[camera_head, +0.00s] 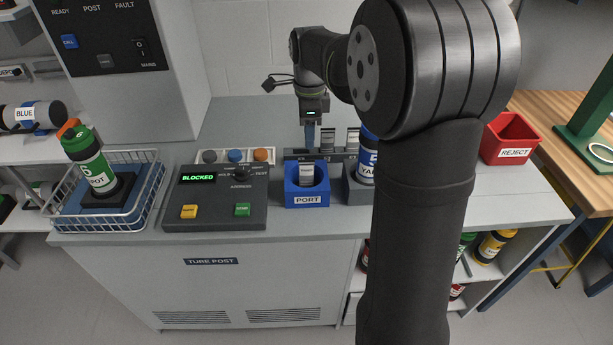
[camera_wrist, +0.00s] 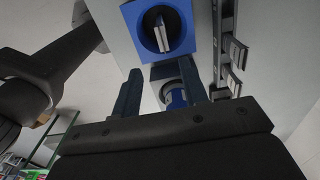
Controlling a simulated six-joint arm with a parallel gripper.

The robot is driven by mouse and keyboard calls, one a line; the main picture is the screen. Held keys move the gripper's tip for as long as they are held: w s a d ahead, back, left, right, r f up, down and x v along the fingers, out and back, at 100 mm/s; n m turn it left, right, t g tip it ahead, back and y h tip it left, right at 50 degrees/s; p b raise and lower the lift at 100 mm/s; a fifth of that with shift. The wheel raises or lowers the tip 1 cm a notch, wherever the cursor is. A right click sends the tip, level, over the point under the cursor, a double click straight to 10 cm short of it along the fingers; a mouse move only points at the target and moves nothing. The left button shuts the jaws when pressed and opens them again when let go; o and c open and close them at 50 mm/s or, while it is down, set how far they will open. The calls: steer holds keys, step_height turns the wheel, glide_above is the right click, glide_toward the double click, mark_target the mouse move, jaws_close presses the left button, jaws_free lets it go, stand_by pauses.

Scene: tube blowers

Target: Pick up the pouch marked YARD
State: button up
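My gripper (camera_head: 310,145) points down behind the blue PORT block, close to the left end of the pouch rack (camera_head: 291,154). In the wrist view its two dark blue fingers (camera_wrist: 160,95) are apart, with no pouch seen held between them. Two pale-labelled pouches stand in the rack, one left (camera_head: 327,138) and one right (camera_head: 352,138); they also show at the right of the wrist view (camera_wrist: 234,52). Another pouch (camera_head: 306,175) stands upright in the blue PORT socket (camera_head: 307,199). The pouch labels are too small to read, so I cannot tell which is marked YARD.
A blue canister lettered "YA…" (camera_head: 367,168) stands in a grey holder, partly hidden by my arm. The control panel (camera_head: 215,212) reads BLOCKED. A green canister (camera_head: 88,160) leans in a wire basket (camera_head: 142,218). A red REJECT bin (camera_head: 510,139) is at the right.

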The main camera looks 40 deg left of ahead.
glide_above(306, 162)
steer(key=f, duration=0.4)
steer(key=shift+w+d+f, duration=0.1)
steer(key=shift+d+f, duration=0.1)
steer(key=shift+d, duration=0.2)
steer(key=f, duration=0.5)
steer(key=shift+a, duration=0.4)
jaws_close()
